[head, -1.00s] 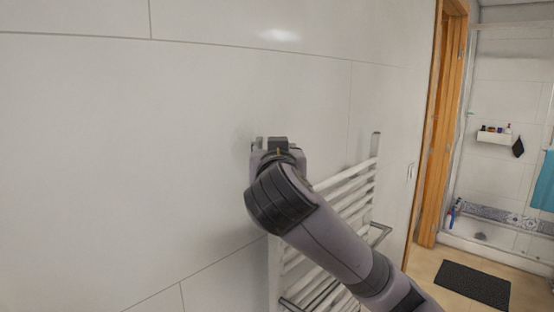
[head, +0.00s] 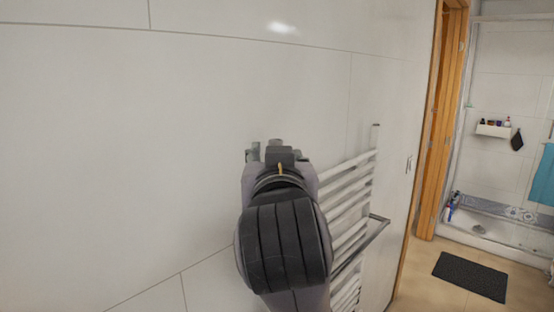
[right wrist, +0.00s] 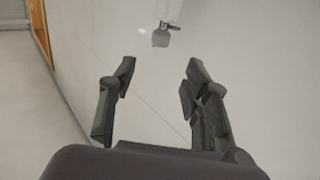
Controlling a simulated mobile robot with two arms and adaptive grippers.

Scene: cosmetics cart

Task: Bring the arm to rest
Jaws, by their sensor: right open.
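My right arm rises from the bottom of the head view, and its gripper (head: 270,150) is in front of the pale tiled wall. The dark wrist hides much of the gripper there. In the right wrist view the gripper (right wrist: 160,75) has its two dark fingers spread wide, with nothing between them. My left gripper is not in view.
A white ladder-style towel rail (head: 348,190) is on the wall, partly hidden behind my right arm. Farther right are a wooden door frame (head: 435,120), a dark mat (head: 470,277), a small shelf with bottles (head: 493,131) and a blue towel (head: 543,178).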

